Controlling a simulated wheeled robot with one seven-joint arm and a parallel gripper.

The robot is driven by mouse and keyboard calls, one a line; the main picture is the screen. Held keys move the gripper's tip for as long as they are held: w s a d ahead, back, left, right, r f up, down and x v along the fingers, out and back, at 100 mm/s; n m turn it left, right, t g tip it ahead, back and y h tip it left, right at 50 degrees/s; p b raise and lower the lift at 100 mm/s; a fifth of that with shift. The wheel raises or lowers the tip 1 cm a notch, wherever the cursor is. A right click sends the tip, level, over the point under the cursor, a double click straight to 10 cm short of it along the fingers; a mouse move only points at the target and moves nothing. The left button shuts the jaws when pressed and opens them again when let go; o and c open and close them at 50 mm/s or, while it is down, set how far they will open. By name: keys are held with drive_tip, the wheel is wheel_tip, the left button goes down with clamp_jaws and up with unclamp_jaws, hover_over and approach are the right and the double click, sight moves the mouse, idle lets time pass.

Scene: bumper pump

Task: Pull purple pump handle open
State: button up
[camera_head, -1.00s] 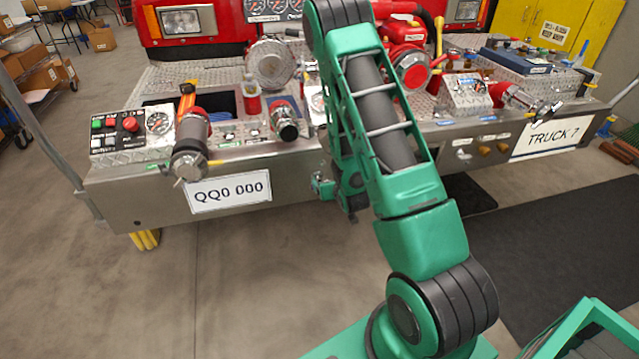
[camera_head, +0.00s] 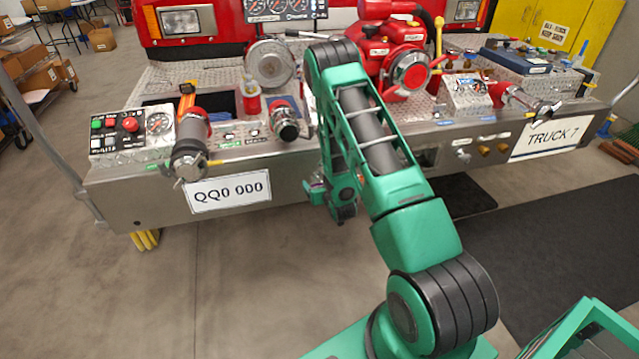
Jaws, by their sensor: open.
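My green arm reaches to the front face of the steel bumper (camera_head: 110,200). My gripper (camera_head: 318,193) hangs in front of the bumper face, right of the QQ0 000 plate, and is open. Most of the handle is hidden by the gripper and arm. I cannot tell whether the fingers are around it or beside it.
The QQ0 000 plate (camera_head: 229,193) is left of my gripper. A red pump (camera_head: 405,65) stands on the bumper behind my arm. A hose nozzle (camera_head: 190,145) and a control panel (camera_head: 130,135) are at left. The floor (camera_head: 250,290) in front is clear.

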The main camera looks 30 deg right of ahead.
drive_tip(key=shift+x, duration=1)
drive_tip(key=shift+s, duration=0.1)
drive_tip(key=c, duration=1.5)
drive_tip(key=s, duration=0.2)
drive_tip(key=s+a, duration=0.1)
drive_tip(key=s, duration=0.1)
drive_tip(key=s+a, duration=0.1)
drive_tip(key=s, duration=0.2)
drive_tip(key=shift+a, duration=0.1)
drive_tip(key=shift+s+f, duration=0.1)
drive_tip(key=o, duration=1.4)
drive_tip(key=shift+o, duration=0.5)
